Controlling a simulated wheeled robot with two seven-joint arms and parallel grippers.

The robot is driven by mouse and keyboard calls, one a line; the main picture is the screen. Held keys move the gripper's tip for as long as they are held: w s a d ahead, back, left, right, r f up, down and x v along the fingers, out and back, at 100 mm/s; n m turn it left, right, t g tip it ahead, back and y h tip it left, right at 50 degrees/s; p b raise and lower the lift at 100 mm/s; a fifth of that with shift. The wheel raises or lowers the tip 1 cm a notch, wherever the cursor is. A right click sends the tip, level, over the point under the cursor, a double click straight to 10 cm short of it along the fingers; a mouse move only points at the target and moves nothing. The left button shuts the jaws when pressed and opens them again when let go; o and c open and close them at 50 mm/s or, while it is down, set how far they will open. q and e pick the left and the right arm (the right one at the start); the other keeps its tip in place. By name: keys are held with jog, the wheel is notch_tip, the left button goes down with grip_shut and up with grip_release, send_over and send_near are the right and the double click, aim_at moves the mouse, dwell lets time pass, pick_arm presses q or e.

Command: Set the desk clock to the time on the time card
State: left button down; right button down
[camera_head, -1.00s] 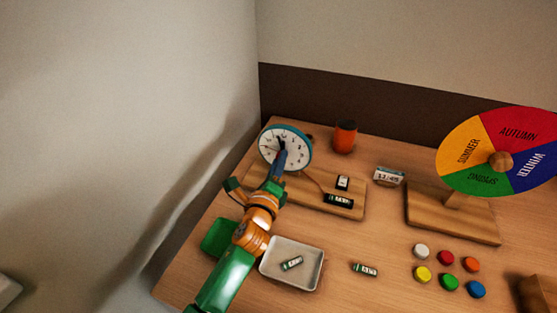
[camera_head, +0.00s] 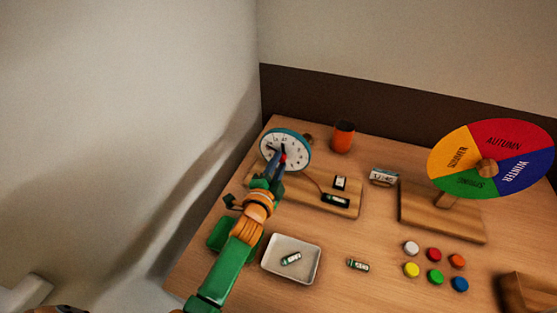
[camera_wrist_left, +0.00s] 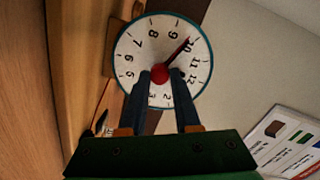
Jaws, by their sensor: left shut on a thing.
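The desk clock (camera_head: 298,138) has a round white face and a blue rim, and stands at the back left of the desk. My left gripper (camera_head: 280,163) is in front of its face. In the left wrist view the fingers (camera_wrist_left: 161,78) are shut on the red knob (camera_wrist_left: 159,74) at the clock's centre. A red hand on the clock face (camera_wrist_left: 176,51) points near 10; the fingers hide part of the dial, and I cannot make out the other hand there. The time card (camera_head: 383,177) stands right of the clock and seems to read 11:45. My right gripper is not in view.
A wooden board (camera_head: 315,199) with a black battery holder (camera_head: 335,201) lies before the clock. A white tray (camera_head: 305,274) holds a battery; another battery (camera_head: 358,265) lies beside it. An orange cup (camera_head: 343,138), season wheel (camera_head: 505,137) and several coloured discs (camera_head: 435,277) stand rightward.

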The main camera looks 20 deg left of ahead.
pick_arm(q)
jog(key=shift+a+n+h+p, duration=0.1)
jog(key=shift+n+h+p, duration=0.4)
jog(key=shift+n, duration=1.3)
jog(key=c, duration=0.6)
grip_release()
jog(key=s, duration=0.2)
jog(key=s+p, duration=0.1)
jog(key=s, duration=0.4)
jog(key=shift+a+r, duration=0.1)
jog(key=shift+r, duration=0.25)
